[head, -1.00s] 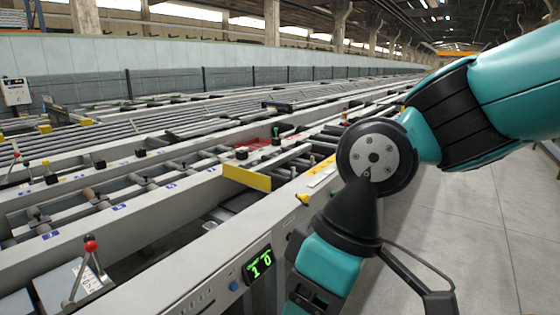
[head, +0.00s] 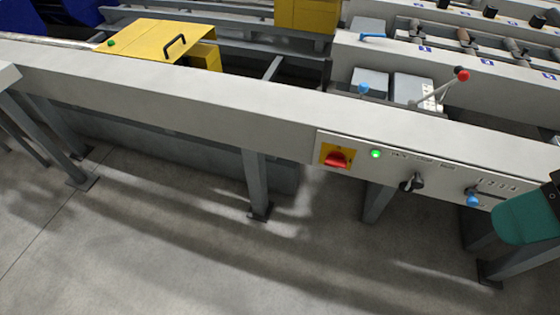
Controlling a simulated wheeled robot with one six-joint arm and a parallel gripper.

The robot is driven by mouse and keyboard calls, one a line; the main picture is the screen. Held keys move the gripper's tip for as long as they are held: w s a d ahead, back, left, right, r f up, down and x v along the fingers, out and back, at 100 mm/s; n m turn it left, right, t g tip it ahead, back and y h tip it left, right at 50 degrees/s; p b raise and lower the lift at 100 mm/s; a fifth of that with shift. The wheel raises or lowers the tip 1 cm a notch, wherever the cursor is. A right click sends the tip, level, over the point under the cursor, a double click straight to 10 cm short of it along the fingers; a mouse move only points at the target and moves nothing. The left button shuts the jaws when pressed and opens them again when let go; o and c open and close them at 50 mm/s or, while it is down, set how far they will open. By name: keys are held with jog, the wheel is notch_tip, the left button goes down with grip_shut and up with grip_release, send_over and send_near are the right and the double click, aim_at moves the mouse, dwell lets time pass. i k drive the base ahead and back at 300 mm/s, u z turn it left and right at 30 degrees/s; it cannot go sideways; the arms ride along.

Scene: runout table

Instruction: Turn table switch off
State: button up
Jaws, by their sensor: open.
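A red rotary switch (head: 336,159) on a yellow plate sits at the left end of the control panel (head: 440,172) on the runout table's front beam. Its handle looks roughly sideways, slightly tilted. A green lamp (head: 376,154) beside it is lit. To the right are a black knob (head: 412,183) and a second dark knob (head: 482,194) under a numbered scale. The small labels are unreadable, so I cannot tell which control they name. Part of my teal arm shows at the right edge, below the panel's right end. My gripper is out of view.
Red-tipped (head: 462,75) and blue-tipped (head: 363,88) levers stand behind the beam. Table legs (head: 257,182) stand below it. The concrete floor (head: 200,250) in front is clear. A yellow cover (head: 150,40) lies at the back left.

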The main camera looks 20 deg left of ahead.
aim_at(335, 159)
jog(key=u, duration=1.25)
jog(key=k, duration=1.3)
jog(key=u, duration=1)
jog(key=i, duration=1.2)
jog(key=z, duration=0.95)
jog(key=i, duration=0.3)
jog(key=z, duration=0.3)
